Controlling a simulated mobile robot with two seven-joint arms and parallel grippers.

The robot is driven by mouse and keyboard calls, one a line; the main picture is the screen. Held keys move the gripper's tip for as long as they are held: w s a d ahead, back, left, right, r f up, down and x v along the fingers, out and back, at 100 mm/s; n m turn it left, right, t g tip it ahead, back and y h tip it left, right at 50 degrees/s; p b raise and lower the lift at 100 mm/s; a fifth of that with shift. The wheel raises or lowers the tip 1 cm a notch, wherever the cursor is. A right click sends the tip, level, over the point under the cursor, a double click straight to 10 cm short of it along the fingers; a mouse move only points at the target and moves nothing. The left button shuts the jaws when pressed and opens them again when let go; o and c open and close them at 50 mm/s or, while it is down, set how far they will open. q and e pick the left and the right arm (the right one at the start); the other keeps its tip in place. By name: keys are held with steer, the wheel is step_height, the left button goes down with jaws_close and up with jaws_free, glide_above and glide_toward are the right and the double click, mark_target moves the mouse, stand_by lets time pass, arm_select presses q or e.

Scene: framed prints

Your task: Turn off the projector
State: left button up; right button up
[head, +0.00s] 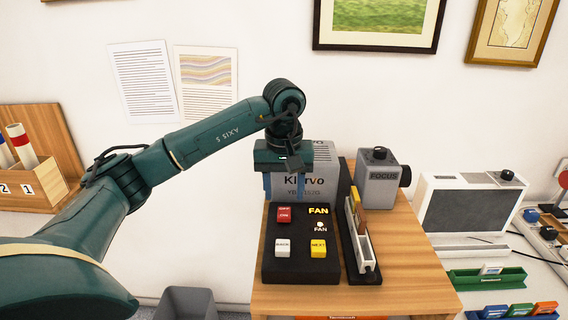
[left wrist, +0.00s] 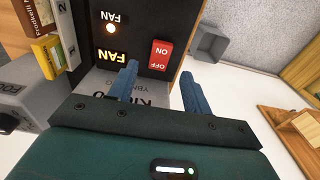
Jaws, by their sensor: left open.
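The projector (head: 318,180) is a grey box with dark lettering, standing at the back of the wooden table and partly hidden by my left gripper. In front of it lies a black control panel (head: 271,262) with a red ON/OFF switch (head: 284,214), a lit FAN sign (head: 318,211) with a small lamp under it, a white BACK button (head: 283,247) and a yellow NEXT button (head: 318,248). My left gripper (head: 285,188) is open and empty, behind and above the switch. In the left wrist view its blue fingers (left wrist: 162,90) point toward the red switch (left wrist: 160,55), apart from it. My right gripper is not in view.
A black rack (head: 352,235) with small boxes stands right of the panel. A grey FOCUS unit (head: 377,176) is behind it. The wooden table (head: 410,270) is bare at front right. A grey bin (head: 188,303) stands left of the table.

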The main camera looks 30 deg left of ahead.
mark_target(284, 214)
arm_select(q)
step_height(284, 214, up, 9)
steer(key=shift+s+d, duration=0.15)
steer(key=shift+s, duration=0.1)
steer(key=shift+f, duration=0.15)
stand_by(0.4)
